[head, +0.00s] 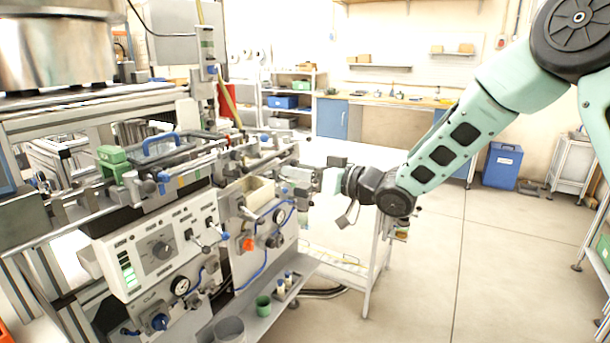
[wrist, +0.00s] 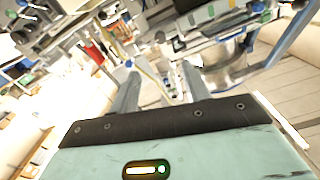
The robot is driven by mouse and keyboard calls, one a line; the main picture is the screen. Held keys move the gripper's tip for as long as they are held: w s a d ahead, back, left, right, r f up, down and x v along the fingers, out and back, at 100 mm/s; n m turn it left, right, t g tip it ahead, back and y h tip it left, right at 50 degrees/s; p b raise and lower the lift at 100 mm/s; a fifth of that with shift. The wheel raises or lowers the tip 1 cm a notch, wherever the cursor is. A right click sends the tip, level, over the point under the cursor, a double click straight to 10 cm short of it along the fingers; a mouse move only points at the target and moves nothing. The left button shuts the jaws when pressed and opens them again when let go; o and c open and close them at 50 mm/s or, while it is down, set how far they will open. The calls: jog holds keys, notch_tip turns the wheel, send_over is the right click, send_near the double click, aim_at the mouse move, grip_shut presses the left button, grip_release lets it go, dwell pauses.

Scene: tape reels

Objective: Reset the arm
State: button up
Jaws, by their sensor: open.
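My arm reaches in from the right in the head view, its pale green links extended toward the machine. My gripper (head: 318,178) is at the arm's end, beside the right end of the machine (head: 150,220). In the wrist view my gripper (wrist: 160,85) shows two fingers spread apart with nothing between them. The machine's metal parts lie beyond the fingers in that view. I cannot tell from these views how far the fingertips are from the machine.
A white stand (head: 378,260) is below my wrist. A shelf rack with a blue bin (head: 283,102) and a workbench (head: 400,100) are at the back. A blue container (head: 502,165) stands at the right. The floor (head: 470,260) at front right is clear.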

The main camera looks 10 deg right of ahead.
jog(key=shift+s+d, duration=0.25)
jog(key=shift+d, duration=0.1)
jog(key=s+d+f+g+h, duration=0.1)
jog(key=s+f+g+h, duration=0.1)
jog(key=s, duration=1.1)
jog(key=s+d+f+g+h+p, duration=0.1)
jog(key=s+g+h, duration=0.4)
jog(key=s, duration=0.8)
jog(key=s+d+f+g+h, duration=0.3)
jog(key=s+h, duration=0.3)
jog(key=s, duration=0.7)
jog(key=shift+f+g+h+p, duration=0.3)
jog(key=shift+f+g+p, duration=0.1)
jog(key=shift+f+g, duration=0.15)
jog(key=shift+d, duration=0.1)
